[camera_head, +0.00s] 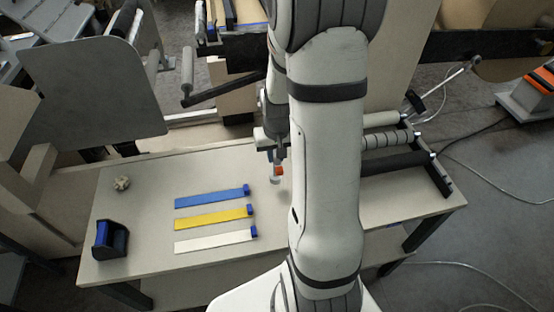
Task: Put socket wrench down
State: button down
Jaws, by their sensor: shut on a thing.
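My gripper (268,140) is over the middle of the tan table (140,172), partly hidden behind my own arm. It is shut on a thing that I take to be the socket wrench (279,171). Only a small part of it shows, with an orange band and a grey end pointing down, close above the tabletop. I cannot tell whether it touches the table. The rest of it is hidden by my gripper and arm.
Blue (210,196), yellow (212,217) and white (214,241) strips lie left of my arm. A dark blue dispenser (110,239) and a small beige knob-like piece (122,184) are further left. A rack of rollers (395,162) fills the table's right back. Bare tabletop shows around the strips.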

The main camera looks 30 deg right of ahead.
aim_at(275, 176)
jog(key=shift+f, duration=1.45)
jog(key=shift+f, duration=0.2)
jog(key=c, duration=1.3)
grip_release()
jog(key=shift+r, duration=0.2)
